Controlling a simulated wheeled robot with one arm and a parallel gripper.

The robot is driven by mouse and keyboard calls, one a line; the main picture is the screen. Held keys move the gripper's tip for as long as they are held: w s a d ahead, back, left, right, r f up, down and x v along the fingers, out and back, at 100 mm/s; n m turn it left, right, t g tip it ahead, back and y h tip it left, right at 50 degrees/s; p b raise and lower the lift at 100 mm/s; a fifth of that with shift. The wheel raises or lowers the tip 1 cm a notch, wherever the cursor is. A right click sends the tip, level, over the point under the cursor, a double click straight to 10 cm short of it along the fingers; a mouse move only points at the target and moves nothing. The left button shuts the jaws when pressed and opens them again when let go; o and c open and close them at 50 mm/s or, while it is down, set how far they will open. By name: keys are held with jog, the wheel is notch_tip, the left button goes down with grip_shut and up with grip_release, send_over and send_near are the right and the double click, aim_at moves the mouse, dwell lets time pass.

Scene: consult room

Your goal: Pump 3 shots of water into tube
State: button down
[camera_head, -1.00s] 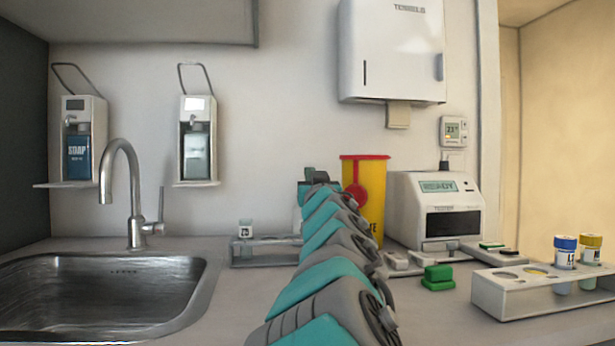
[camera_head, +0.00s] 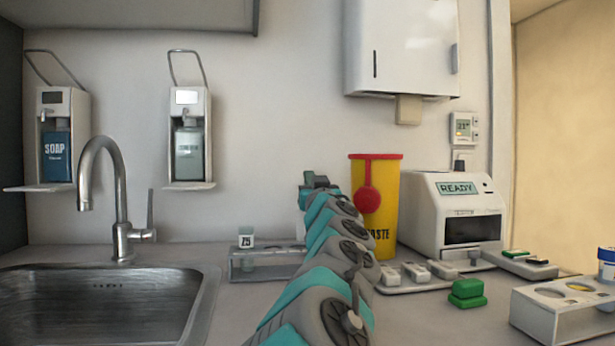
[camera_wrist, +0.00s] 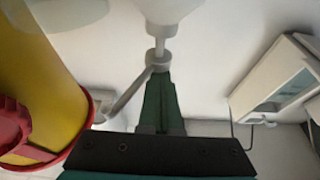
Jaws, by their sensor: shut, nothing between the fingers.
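A tube (camera_head: 246,238) with a white label reading like "Z5" stands upright in a clear rack (camera_head: 243,268) beside the sink. A wall dispenser (camera_head: 189,140) with a pale, clear bottle hangs above; its label is unreadable. Another dispenser (camera_head: 56,155) at the left holds a blue SOAP bottle. My arm reaches away toward the wall, right of the rack, with its far end (camera_head: 318,181) beside the yellow bin. In the wrist view my gripper (camera_wrist: 160,85) is shut and empty. A pale rounded thing with a stem (camera_wrist: 159,45) shows just beyond the fingertips; I cannot tell what it is.
A yellow waste bin (camera_head: 383,222) with a red lid stands right of my arm, close by at left in the wrist view (camera_wrist: 45,75). A READY machine (camera_head: 452,215), green block (camera_head: 467,293) and white rack (camera_head: 560,310) are farther right. The sink (camera_head: 110,310) and tap are left.

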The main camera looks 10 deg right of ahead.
jog(key=shift+a+f+b, duration=0.1)
jog(key=shift+f+b, duration=0.55)
jog(key=shift+b, duration=0.05)
jog(key=shift+f, duration=0.3)
